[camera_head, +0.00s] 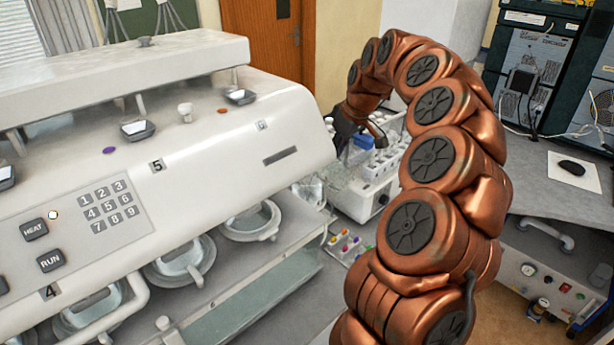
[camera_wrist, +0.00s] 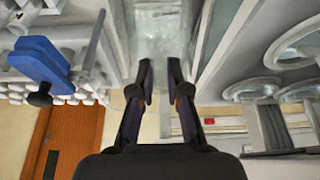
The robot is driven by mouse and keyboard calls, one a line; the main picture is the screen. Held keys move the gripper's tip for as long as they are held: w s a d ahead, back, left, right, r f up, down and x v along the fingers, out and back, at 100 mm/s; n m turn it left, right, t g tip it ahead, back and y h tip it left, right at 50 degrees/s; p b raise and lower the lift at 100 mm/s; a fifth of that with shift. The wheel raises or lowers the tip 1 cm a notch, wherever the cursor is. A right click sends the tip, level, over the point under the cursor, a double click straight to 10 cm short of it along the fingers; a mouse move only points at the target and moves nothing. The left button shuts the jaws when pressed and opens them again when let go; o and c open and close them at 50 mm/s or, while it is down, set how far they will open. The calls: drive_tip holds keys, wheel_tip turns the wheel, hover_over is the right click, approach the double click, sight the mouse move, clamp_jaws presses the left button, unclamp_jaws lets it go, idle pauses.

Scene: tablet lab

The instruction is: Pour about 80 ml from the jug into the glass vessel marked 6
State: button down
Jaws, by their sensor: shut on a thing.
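My gripper (camera_wrist: 160,88) is shut on a clear, see-through thing, which I take to be the jug (camera_wrist: 160,35); it runs out of the top of the wrist view. Its level and contents cannot be read. In the head view my gripper is dark and small, beyond the right end of the white machine, partly hidden by my arm. Glass vessels hang in a row under the machine; one (camera_head: 250,222) is toward its right end. A faint mark (camera_head: 262,125), perhaps 6, is on the housing above. The match of mark to vessel is unclear.
The white machine (camera_head: 200,140) with a keypad fills the left. Beyond it a white bench device (camera_head: 375,190) holds several small vials. Small coloured items (camera_head: 345,243) lie in front of it. The wrist view shows a blue part (camera_wrist: 40,62) at left and vessels at right.

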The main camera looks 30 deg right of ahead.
drive_tip(key=shift+w+a+r, duration=0.15)
drive_tip(key=shift+w, duration=0.05)
drive_tip(key=shift+w+a+r+g, duration=0.1)
drive_tip(key=shift+w+r+g, duration=0.05)
drive_tip(key=shift+w+g, duration=0.25)
drive_tip(key=shift+w+a+r+g, duration=0.1)
drive_tip(key=shift+w+g, duration=0.2)
drive_tip(key=shift+w, duration=0.15)
drive_tip(key=shift+s, duration=0.15)
drive_tip(key=shift+s+d+f+t, duration=0.15)
drive_tip(key=shift+s+t, duration=0.1)
drive_tip(key=shift+s, duration=0.2)
drive_tip(key=shift+s+d+f+t, duration=0.15)
drive_tip(key=shift+s+t, duration=0.1)
drive_tip(key=shift+s, duration=0.15)
drive_tip(key=shift+s+f+t, duration=0.25)
drive_tip(key=shift+f+t, duration=0.05)
drive_tip(key=shift+t, duration=0.1)
drive_tip(key=shift+d, duration=0.1)
